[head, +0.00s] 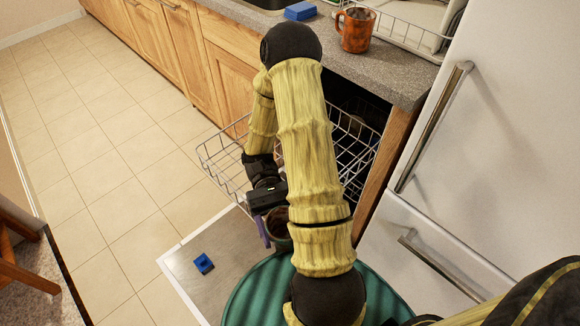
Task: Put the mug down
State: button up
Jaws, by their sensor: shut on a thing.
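My gripper (267,222) is low in the middle of the head view, under my yellow arm. It is shut on a dark mug (279,229), whose round rim and brownish inside partly show. My arm hides much of this mug, and I cannot tell how its handle lies. It appears to be above the open dishwasher door (232,242), near its right side. Another mug, orange-brown (356,30), stands upright on the grey counter (395,68) at the top, apart from my gripper.
A dishwasher rack (222,160) is pulled out behind my gripper. A small blue object (203,263) lies on the door. A blue sponge-like block (300,11) and a wire dish rack (412,32) are on the counter. A white fridge (480,130) stands right. The tiled floor (110,190) at left is clear.

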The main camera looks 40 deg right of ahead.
jog(key=w+a+f+m+t+y+b, duration=0.1)
jog(key=w+m+y, duration=0.1)
jog(key=w+a+m+t+y+b, duration=0.1)
jog(key=m+t+y, duration=0.1)
jog(key=y, duration=0.1)
jog(key=w+a+f+m+t+y+b, duration=0.1)
jog(key=w+a+m+y, duration=0.1)
jog(key=y, duration=0.1)
jog(key=shift+w+f+t, duration=0.3)
jog(key=shift+w+f, duration=0.05)
jog(key=w+f+m+t+y+b, duration=0.1)
jog(key=w+m+t+y+b, duration=0.35)
jog(key=w+m+t, duration=0.4)
jog(key=w+d+m+t+h+b, duration=0.2)
jog(key=w+d+m+t, duration=0.1)
jog(key=w+t, duration=0.3)
jog(key=w+d+r+m+t+h+b, duration=0.1)
jog(key=w+d+m+t, duration=0.3)
jog(key=w, duration=0.5)
jog(key=w+d+m+t+h+b, duration=0.3)
jog(key=w+d+t, duration=0.3)
jog(key=w+t, duration=0.2)
jog(key=shift+w+d+r+m+t, duration=0.15)
jog(key=shift+d+m+t, duration=0.2)
jog(key=shift+m, duration=0.2)
jog(key=shift+a, duration=0.1)
jog(key=shift+f+b, duration=1.3)
jog(key=shift+f, duration=1.2)
jog(key=shift+f, duration=0.1)
